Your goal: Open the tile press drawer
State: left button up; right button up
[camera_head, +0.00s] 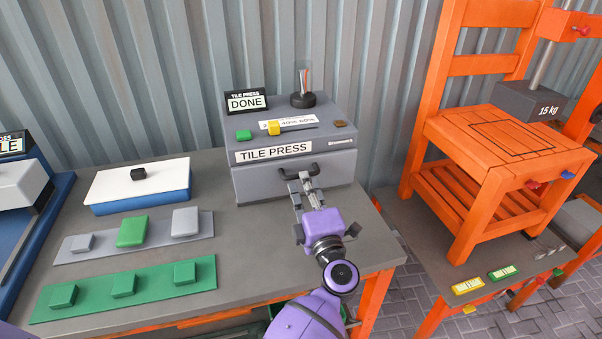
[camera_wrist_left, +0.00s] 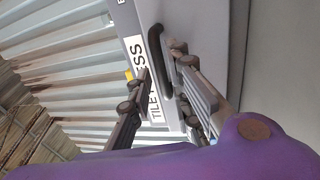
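The tile press (camera_head: 255,117) is a grey box with a "TILE PRESS" label, standing on the table against the wall. Its drawer (camera_head: 262,182) forms the lower front and looks closed, flush with the body. A dark bar handle (camera_head: 285,173) is on the drawer front; it also shows in the left wrist view (camera_wrist_left: 157,60). My left gripper (camera_head: 302,181) is at the handle, its fingers pointing at the drawer front. In the left wrist view its fingers (camera_wrist_left: 160,66) are apart, with the handle between or just beyond the tips; contact cannot be told. My right gripper is out of view.
A "DONE" display (camera_head: 246,102) and a dark cup (camera_head: 303,99) stand on the press. Left are a white-topped blue box (camera_head: 120,185), a grey strip (camera_head: 100,243) and a green strip (camera_head: 85,300) with blocks. An orange stand (camera_head: 480,150) is right. Bare tabletop (camera_head: 260,235) lies before the press.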

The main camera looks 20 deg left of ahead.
pick_arm(q)
jog(key=shift+x, duration=1.7)
jog(key=shift+c, duration=0.4)
grip_shut()
